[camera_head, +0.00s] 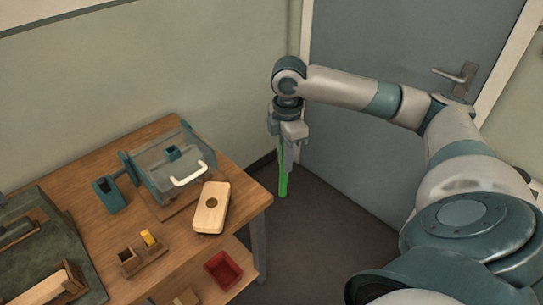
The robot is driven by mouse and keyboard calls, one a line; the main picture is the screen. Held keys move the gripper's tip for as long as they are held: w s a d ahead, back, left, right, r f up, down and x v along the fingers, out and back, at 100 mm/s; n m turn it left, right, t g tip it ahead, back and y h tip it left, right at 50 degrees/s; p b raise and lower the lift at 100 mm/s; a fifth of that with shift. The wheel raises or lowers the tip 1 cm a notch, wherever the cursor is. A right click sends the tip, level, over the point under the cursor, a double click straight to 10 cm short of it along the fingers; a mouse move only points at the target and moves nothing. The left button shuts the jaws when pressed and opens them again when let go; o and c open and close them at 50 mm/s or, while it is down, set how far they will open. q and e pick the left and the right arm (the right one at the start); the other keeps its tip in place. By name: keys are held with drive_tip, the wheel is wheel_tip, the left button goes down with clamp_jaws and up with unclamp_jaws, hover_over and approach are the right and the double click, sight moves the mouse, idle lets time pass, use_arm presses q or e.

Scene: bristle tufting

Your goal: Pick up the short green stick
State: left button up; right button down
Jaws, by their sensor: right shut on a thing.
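My right gripper (288,145) is at the upper middle, past the table's right corner and in front of the wall and door. It points down and is shut on a green stick (283,182). My left gripper is not in view.
A wooden table (95,212) holds a teal machine with a white handle (188,175), a pale wooden block with a hole (211,208), and a small holder with a yellow piece (148,238). A red bin (222,270) sits on a lower shelf. A grey door (385,70) stands behind.

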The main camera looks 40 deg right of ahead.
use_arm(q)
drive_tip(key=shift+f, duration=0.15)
use_arm(e)
drive_tip(key=shift+s+d+r, duration=0.25)
drive_tip(key=shift+s+r, duration=0.05)
drive_tip(key=shift+s, duration=0.2)
drive_tip(key=shift+a, duration=0.1)
idle(0.8)
use_arm(q)
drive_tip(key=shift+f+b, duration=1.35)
drive_tip(key=shift+b, duration=0.1)
use_arm(e)
drive_tip(key=s+a+f+m, duration=0.1)
drive_tip(key=a+m, duration=0.6)
drive_tip(key=a, duration=0.3)
drive_tip(key=s+a+f+m, duration=0.1)
drive_tip(key=a+m, duration=0.6)
drive_tip(key=a, duration=0.4)
drive_tip(key=shift+s, duration=0.3)
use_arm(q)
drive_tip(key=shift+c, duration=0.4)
